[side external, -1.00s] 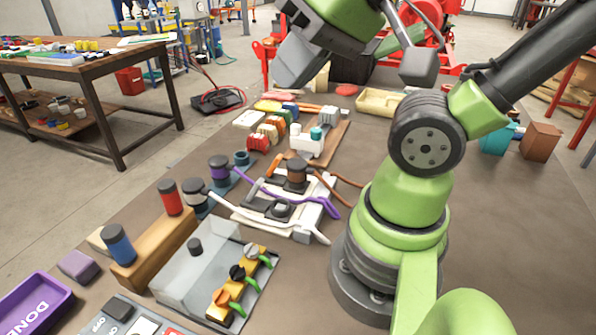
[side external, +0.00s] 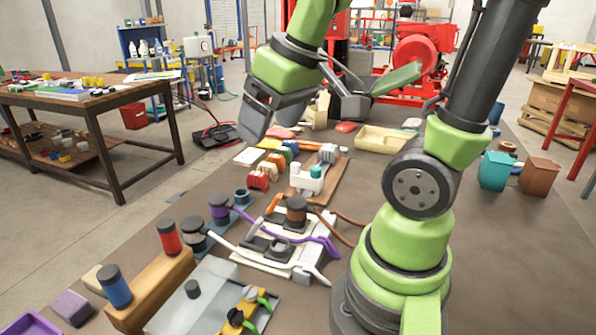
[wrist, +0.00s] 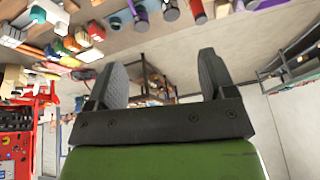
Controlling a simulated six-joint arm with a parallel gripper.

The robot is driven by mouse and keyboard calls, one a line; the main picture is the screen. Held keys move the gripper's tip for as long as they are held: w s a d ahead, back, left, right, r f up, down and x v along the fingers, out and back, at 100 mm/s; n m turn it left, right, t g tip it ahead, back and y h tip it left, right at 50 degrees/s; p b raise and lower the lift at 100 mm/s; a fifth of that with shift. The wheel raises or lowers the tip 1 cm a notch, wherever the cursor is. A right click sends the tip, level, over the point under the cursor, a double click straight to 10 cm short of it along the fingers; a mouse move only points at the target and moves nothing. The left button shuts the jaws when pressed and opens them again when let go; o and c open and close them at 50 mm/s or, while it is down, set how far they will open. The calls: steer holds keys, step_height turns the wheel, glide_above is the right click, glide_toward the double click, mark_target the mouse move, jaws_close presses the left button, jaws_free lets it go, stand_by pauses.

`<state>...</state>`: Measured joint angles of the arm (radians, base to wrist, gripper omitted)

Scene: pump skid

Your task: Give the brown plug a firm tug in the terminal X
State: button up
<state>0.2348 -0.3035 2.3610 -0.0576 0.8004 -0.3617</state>
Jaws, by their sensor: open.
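The brown plug (side external: 296,209) stands upright with a dark cap at the back of a white terminal block (side external: 306,259) in the side view. A brown cable runs from it to the right. The block has no letter I can read, so I cannot tell which terminal is X. My gripper (wrist: 162,78) is open and empty in the wrist view, its two dark fingers well apart. In the side view it hangs above and behind the block, clear of the plug. I cannot pick out the brown plug in the wrist view.
Capped cylinders, red (side external: 169,238) and blue (side external: 114,287), stand in a wooden rack at left. Coloured connectors (side external: 259,180) lie behind the block. The tabletop at right is partly clear.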

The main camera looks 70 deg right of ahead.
steer(key=w+d+f+n+g, duration=0.2)
steer(key=d+f+g, duration=0.1)
steer(key=d+f, duration=0.5)
steer(key=n+g, duration=0.2)
glide_above(298, 201)
step_height(298, 201, down, 6)
steer(key=shift+a+r, duration=0.1)
steer(key=shift+r, duration=0.05)
step_height(298, 201, down, 10)
steer(key=shift+f, duration=0.1)
steer(key=c, duration=1)
